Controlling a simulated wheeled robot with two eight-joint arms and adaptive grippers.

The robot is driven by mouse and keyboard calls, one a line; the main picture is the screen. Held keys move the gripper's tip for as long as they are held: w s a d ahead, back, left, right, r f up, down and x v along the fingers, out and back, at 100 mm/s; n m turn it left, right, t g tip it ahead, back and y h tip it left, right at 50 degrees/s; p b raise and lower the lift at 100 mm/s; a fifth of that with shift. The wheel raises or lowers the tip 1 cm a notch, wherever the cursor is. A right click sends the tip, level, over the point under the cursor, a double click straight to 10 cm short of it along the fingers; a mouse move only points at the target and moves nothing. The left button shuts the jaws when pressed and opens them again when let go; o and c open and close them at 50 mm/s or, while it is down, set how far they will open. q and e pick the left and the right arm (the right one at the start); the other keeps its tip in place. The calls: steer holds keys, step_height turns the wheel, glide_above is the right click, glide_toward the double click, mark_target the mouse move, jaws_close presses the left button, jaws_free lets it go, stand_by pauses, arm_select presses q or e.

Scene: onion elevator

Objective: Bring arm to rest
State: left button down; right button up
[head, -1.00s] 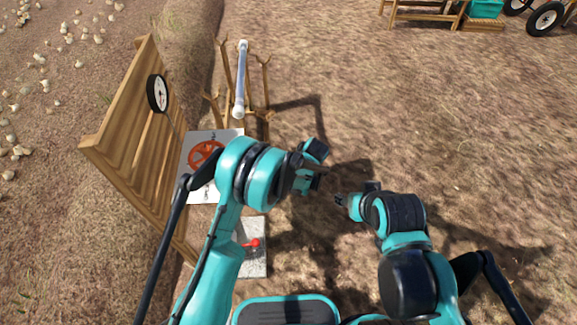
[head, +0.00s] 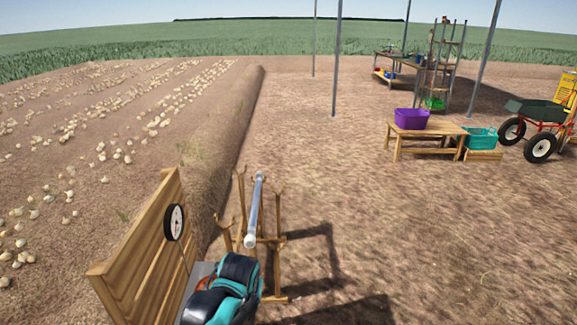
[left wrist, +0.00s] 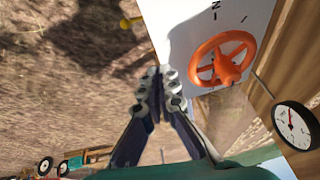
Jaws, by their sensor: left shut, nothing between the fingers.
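My left gripper (left wrist: 157,92) is shut and empty in the left wrist view, its fingertips together. It appears beside a white panel (left wrist: 182,30) with an orange handwheel (left wrist: 222,60), without visible contact. A round white gauge with a black rim (left wrist: 296,125) is at the right; it also shows in the head view (head: 174,222), by a wooden slatted board (head: 140,258). In the head view part of my left arm shows at the bottom, but its gripper cannot be made out. My right gripper is in neither current view.
A wooden stand (head: 277,270) holds a pale tube (head: 254,210) just beyond my left arm. A bench (head: 425,134) carries a purple tub (head: 411,118); a teal crate (head: 480,138) and a wheelbarrow (head: 540,112) are at the right. Bare ground between is open.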

arm_select(q)
steer(key=s+a+r+t, duration=0.1)
steer(key=s+a, duration=0.2)
steer(key=s, duration=0.4)
steer(key=s+a+r+t, duration=0.1)
steer(key=s+a, duration=0.2)
steer(key=s, duration=0.4)
steer(key=shift+s+a+r+n+t+h, duration=0.2)
steer(key=shift+a+r+n+t+h, duration=0.1)
steer(key=shift+a+r+n+h, duration=0.1)
steer(key=shift+d, duration=0.1)
stand_by(0.4)
